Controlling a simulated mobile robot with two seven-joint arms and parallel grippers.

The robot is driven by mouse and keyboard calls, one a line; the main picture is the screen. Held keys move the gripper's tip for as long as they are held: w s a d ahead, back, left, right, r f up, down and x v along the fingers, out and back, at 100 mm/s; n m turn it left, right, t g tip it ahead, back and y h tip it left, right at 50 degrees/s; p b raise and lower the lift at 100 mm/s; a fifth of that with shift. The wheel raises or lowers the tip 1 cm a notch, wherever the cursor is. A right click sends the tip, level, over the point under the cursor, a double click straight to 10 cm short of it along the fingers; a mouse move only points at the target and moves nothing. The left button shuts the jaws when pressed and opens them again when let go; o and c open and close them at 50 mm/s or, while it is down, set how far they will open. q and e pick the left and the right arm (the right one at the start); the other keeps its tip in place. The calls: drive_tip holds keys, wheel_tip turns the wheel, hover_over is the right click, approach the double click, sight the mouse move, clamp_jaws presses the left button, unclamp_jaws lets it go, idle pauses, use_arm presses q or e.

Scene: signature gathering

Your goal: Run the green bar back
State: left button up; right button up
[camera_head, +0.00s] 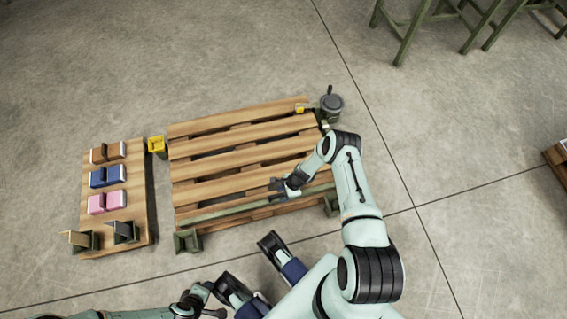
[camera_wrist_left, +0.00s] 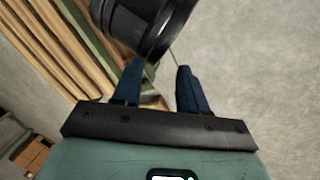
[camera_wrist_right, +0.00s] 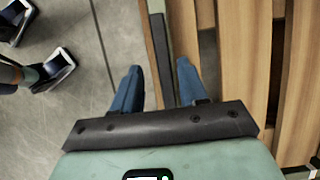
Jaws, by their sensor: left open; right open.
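The green bar (camera_head: 235,208) lies along the near edge of a slatted wooden pallet (camera_head: 245,150), with a green bracket (camera_head: 187,241) at its left end and another (camera_head: 332,203) at its right. My right gripper (camera_head: 279,187) is open over the bar's middle-right part. In the right wrist view the bar (camera_wrist_right: 157,50) runs between the two spread blue fingers (camera_wrist_right: 158,85); I cannot tell whether they touch it. My left gripper is low at the bottom edge of the head view, partly hidden. In the left wrist view its fingers (camera_wrist_left: 160,85) are apart, with nothing seen between them.
A wooden board (camera_head: 140,232) at left holds brown, blue and pink blocks and small stands. A yellow block (camera_head: 157,146) sits between board and pallet. A dark round container (camera_head: 331,104) stands at the pallet's far right corner. Green stools (camera_head: 405,40) are far off.

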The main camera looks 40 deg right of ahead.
use_arm(q)
drive_tip(key=s+d+r+g+p, duration=0.2)
drive_tip(key=s+r+p, duration=0.1)
drive_tip(key=s, duration=0.3)
drive_tip(key=shift+d+r+h+p, duration=0.4)
drive_tip(key=shift+r, duration=0.4)
use_arm(e)
drive_tip(key=v, duration=1.3)
use_arm(q)
drive_tip(key=shift+w, duration=0.1)
use_arm(e)
drive_tip(key=shift+s+d, duration=0.1)
drive_tip(key=shift+d, duration=0.05)
